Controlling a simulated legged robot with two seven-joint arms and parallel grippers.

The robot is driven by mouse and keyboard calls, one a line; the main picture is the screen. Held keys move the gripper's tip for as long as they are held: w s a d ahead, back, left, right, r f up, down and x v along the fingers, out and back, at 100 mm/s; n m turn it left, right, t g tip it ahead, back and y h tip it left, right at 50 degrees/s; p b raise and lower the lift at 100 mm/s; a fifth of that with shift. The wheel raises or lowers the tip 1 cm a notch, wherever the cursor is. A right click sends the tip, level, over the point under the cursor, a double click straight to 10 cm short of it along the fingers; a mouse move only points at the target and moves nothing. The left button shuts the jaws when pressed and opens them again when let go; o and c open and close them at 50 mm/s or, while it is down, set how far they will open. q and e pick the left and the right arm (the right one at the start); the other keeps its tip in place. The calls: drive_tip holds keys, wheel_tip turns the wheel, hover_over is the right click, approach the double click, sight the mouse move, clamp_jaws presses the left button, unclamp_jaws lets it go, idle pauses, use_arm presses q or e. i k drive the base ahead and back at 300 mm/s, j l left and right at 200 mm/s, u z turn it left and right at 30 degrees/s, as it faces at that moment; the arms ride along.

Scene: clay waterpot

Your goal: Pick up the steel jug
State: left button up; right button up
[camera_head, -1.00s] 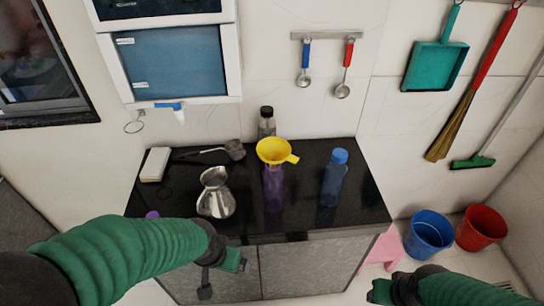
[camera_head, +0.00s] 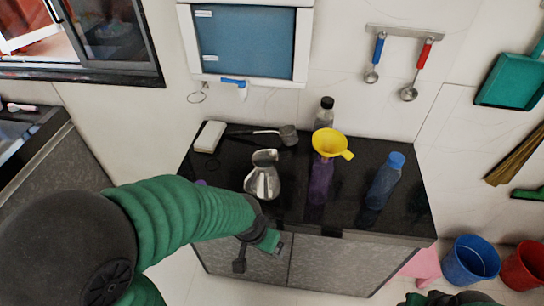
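The steel jug (camera_head: 263,177) stands upright on the black countertop (camera_head: 330,222), left of the middle. It is shiny, with a narrow neck and a wide belly. My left gripper (camera_head: 272,243) is in front of the counter's front edge, below and nearer than the jug, and apart from it. Its fingers are small and partly turned away, so their opening is unclear. My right gripper (camera_head: 418,300) only just shows at the bottom edge, low and to the right; its fingers are mostly cut off.
Right of the jug stand a purple bottle (camera_head: 321,180) with a yellow funnel (camera_head: 330,143) and a blue bottle (camera_head: 384,181). Behind are a ladle (camera_head: 287,135), a white block (camera_head: 209,137) and a clear bottle (camera_head: 325,112). Blue (camera_head: 470,262) and red (camera_head: 525,268) buckets stand on the floor right.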

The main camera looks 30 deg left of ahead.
sight(265, 185)
drive_tip(key=i+l, duration=0.2)
drive_tip(key=l, duration=0.2)
drive_tip(key=i+l, duration=0.25)
drive_tip(key=l, duration=0.15)
drive_tip(key=i+l+u, duration=0.1)
drive_tip(key=l, duration=0.25)
drive_tip(key=i+l, duration=0.3)
drive_tip(key=u, duration=0.45)
drive_tip(key=l+u, duration=0.15)
drive_tip(key=u, duration=0.3)
drive_tip(key=l+u, duration=0.1)
drive_tip(key=u, duration=0.75)
drive_tip(key=l, duration=0.1)
